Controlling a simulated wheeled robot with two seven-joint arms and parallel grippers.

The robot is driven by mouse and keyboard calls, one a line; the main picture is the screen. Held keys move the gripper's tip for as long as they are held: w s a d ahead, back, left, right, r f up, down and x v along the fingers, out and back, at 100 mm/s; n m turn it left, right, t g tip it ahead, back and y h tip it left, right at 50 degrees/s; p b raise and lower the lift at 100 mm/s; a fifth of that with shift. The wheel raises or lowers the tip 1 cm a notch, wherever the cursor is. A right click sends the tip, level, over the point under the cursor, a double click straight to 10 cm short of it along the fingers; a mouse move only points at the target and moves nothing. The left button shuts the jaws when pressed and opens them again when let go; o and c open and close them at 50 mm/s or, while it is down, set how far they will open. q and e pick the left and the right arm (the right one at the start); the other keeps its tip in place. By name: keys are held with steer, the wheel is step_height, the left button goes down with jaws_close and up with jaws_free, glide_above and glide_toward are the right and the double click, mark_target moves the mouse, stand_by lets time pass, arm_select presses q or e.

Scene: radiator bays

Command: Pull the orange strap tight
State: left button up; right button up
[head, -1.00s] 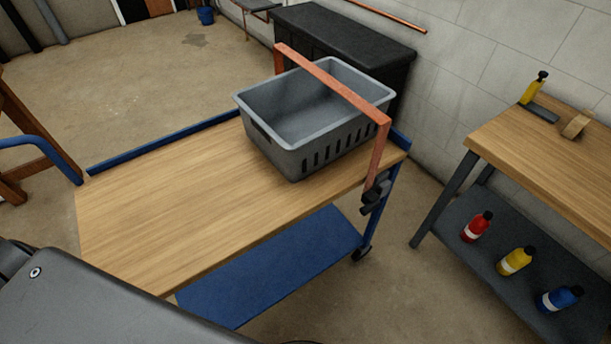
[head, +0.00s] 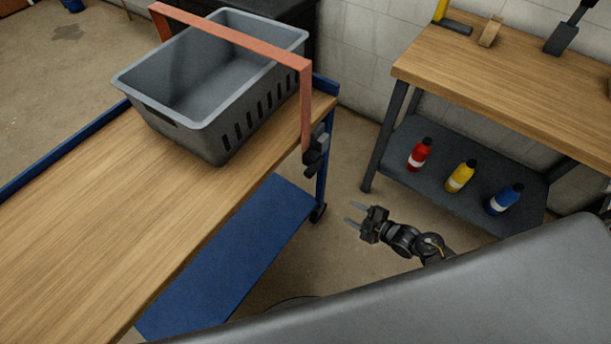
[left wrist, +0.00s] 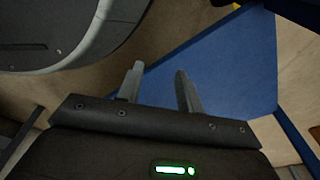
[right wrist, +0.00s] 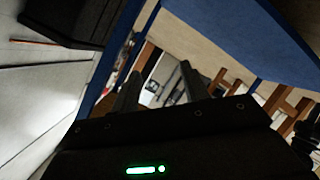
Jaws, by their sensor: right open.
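The orange strap (head: 232,37) runs over the top of a grey basket (head: 222,125) and down past the edge of a wooden-topped cart (head: 90,232). Its near end meets a dark buckle (head: 316,150) at the cart's side. My right gripper (head: 354,212) is open and empty, below and to the right of the buckle, apart from it. The right wrist view shows its two fingers (right wrist: 158,80) apart with nothing between them. My left gripper (left wrist: 158,80) shows only in the left wrist view, fingers apart and empty, with the cart's blue lower shelf (left wrist: 225,70) beyond.
A workbench (head: 500,75) stands at the right against the wall. Its lower shelf holds a red bottle (head: 419,155), a yellow bottle (head: 460,177) and a blue bottle (head: 505,199). Open floor lies between the cart and the workbench.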

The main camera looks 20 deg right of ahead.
arm_select(q)
steer(key=w+d+r+b, duration=0.2)
steer(key=w+r+b, duration=0.2)
steer(key=w+r, duration=0.15)
arm_select(e)
steer(key=w+a+r+n+g+y, duration=0.1)
steer(key=a+r+n+y, duration=0.3)
steer(key=r+n, duration=0.55)
steer(key=a+r+n+g+y, duration=0.1)
steer(key=a+r+n+y, duration=0.1)
steer(key=r+n+y, duration=0.75)
arm_select(q)
steer(key=s+f, duration=0.1)
steer(key=a+f+p, duration=0.1)
steer(key=f, duration=0.1)
steer(key=s+a+f+p, duration=0.1)
steer(key=shift+s+f, duration=0.35)
steer(key=shift+f, duration=0.05)
arm_select(e)
steer(key=w+a+r+m+h, duration=0.3)
steer(key=w+a+r, duration=0.1)
steer(key=a, duration=0.5)
steer(key=shift+w+r+g, duration=0.3)
steer(key=shift+w, duration=0.2)
steer(key=shift+c, duration=0.2)
jaws_close()
